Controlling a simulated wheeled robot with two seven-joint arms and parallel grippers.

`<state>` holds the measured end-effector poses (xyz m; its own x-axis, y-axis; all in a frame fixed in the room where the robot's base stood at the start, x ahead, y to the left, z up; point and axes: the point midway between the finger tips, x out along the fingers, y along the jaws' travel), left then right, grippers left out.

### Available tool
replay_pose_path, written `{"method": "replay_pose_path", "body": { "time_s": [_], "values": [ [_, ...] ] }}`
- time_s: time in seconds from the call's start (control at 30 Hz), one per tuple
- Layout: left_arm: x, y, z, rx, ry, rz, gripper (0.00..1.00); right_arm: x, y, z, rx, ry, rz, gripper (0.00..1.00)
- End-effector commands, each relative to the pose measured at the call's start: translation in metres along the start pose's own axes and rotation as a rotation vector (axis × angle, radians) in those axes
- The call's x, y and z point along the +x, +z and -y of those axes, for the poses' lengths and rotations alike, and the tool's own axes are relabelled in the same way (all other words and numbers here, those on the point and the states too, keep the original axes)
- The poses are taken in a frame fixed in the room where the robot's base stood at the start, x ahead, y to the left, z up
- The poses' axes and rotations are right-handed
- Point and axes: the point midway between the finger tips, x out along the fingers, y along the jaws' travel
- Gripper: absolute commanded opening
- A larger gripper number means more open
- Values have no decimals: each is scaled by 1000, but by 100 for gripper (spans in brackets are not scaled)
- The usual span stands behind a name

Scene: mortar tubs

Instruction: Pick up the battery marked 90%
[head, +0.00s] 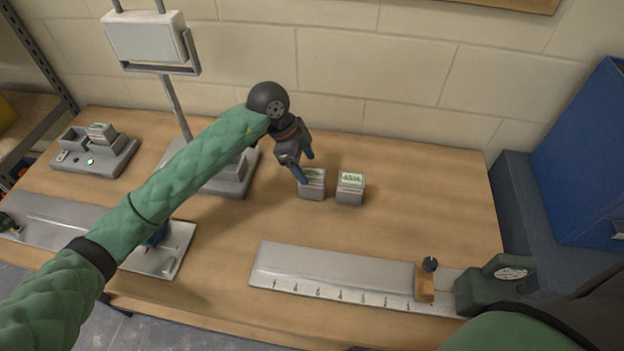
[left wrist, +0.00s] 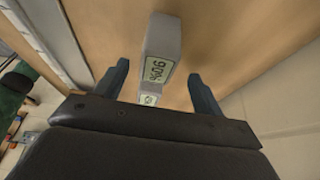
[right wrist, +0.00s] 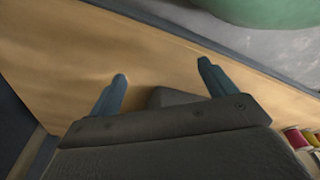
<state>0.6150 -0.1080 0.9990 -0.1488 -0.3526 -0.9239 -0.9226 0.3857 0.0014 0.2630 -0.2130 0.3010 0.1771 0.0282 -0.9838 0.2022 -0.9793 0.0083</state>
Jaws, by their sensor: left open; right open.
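The battery marked 90% (left wrist: 161,45) is a grey block with a pale display, between the two fingers of my left gripper (left wrist: 158,70) in the left wrist view. In the head view this battery (head: 312,190) stands on the workbench, partly hidden by my left gripper (head: 306,166). My left gripper is open, its fingers at either side of the battery's top with gaps showing. A second battery (head: 350,190) stands just right of it; its display seems to read about 45%. My right gripper (right wrist: 163,85) is open with nothing held, over the bench's edge area.
A charger (head: 95,155) holding another battery stands at the back left. A grey stand (head: 228,180) is behind my left arm. A metal plate with a scale (head: 340,272) and a dark gauge block (head: 485,290) lie in front. A blue bin (head: 590,160) is at right. The bench's right back is clear.

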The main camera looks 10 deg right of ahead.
Motion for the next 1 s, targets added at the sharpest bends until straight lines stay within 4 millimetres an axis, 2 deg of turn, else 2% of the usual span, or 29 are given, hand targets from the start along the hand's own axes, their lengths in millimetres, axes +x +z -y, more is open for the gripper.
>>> {"method": "replay_pose_path", "body": {
  "time_s": [0.27, 0.43, 0.77, 1.0],
  "values": [
    [19, -5, -1, 0, 2, -1, 69, 18, 24, -10, -10, 11, -17, 83],
    [36, -4, -1, -1, 1, -1, 69, 22, 42, -10, -11, 11, -9, 83],
    [42, -4, 0, 1, 0, -1, 69, 24, 47, -10, -11, 11, -7, 83],
    [42, -3, 0, 1, 0, -1, 22, 24, 46, -11, -10, 11, -8, 83]
  ]
}}
